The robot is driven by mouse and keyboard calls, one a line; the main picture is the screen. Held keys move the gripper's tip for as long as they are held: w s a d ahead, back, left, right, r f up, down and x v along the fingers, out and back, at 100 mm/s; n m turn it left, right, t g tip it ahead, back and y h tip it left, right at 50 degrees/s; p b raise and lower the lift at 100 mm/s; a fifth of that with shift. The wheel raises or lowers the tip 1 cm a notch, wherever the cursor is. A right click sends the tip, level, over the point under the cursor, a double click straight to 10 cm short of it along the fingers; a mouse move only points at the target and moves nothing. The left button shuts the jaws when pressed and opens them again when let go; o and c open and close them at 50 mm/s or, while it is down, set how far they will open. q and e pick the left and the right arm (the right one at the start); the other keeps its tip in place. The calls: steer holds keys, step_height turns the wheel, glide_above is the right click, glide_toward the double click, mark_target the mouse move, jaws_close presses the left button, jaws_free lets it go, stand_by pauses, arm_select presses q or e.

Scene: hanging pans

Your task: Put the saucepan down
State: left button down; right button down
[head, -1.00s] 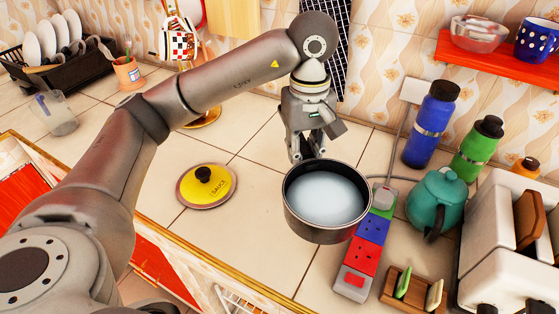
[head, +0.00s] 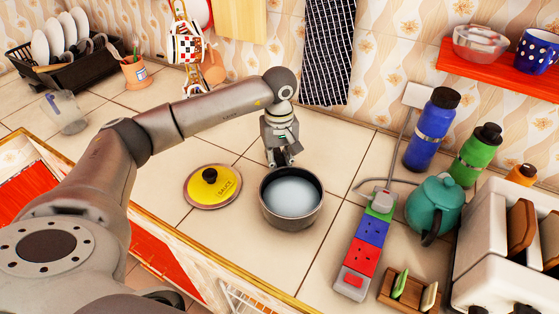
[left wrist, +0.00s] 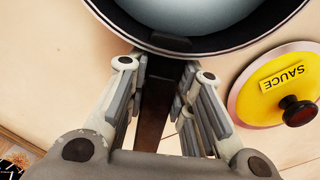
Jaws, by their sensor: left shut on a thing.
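The saucepan (head: 291,215) is dark outside and pale inside, and sits upright at or just above the tiled counter, right of the yellow lid. I cannot tell whether its base touches the tiles. My left gripper (head: 282,161) is at the pan's far side, shut on its handle. In the left wrist view, the dark handle (left wrist: 155,112) runs between the two fingers, and the pan's rim (left wrist: 190,48) shows at the top. The yellow lid marked SAUCE (head: 212,187) lies flat on the counter; it also shows in the left wrist view (left wrist: 262,97). My right gripper is not in view.
A colourful power strip (head: 366,245) lies right of the pan, with a teal teapot (head: 434,205), bottles (head: 432,130) and a toaster (head: 500,250) beyond. A dish rack (head: 60,60) and a glass (head: 64,112) stand at left. Bare tiles lie between pan and power strip.

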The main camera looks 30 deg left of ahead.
arm_select(q)
steer(key=shift+f, duration=0.3)
steer(key=shift+f, duration=0.1)
steer(key=c, duration=1.4)
jaws_free()
steer(key=shift+o, duration=0.6)
